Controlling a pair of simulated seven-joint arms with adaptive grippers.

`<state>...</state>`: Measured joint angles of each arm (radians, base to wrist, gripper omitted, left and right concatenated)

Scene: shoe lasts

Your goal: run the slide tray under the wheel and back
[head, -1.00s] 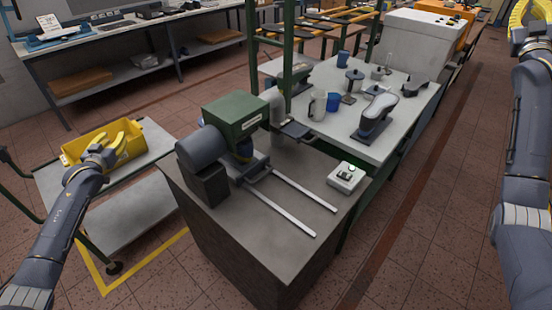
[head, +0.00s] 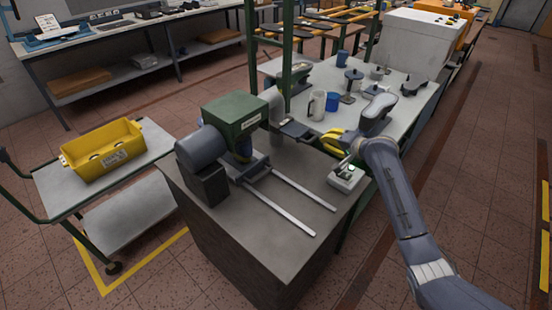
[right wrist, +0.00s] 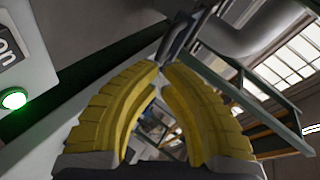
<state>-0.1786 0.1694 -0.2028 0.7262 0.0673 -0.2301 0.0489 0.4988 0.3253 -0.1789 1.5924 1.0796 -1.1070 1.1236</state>
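A flat piece (head: 252,168) lies below the wheel, and two pale rails (head: 290,190) run forward from there. I cannot tell which piece is the slide tray. My right gripper (head: 325,144) is by the far side of the white control box (head: 346,178), clear of the rails. A lit green button (right wrist: 14,99) shows in the right wrist view. My left gripper is out of view.
A yellow bin (head: 103,150) sits on a trolley at left. A green post (head: 288,50) rises behind the machine.

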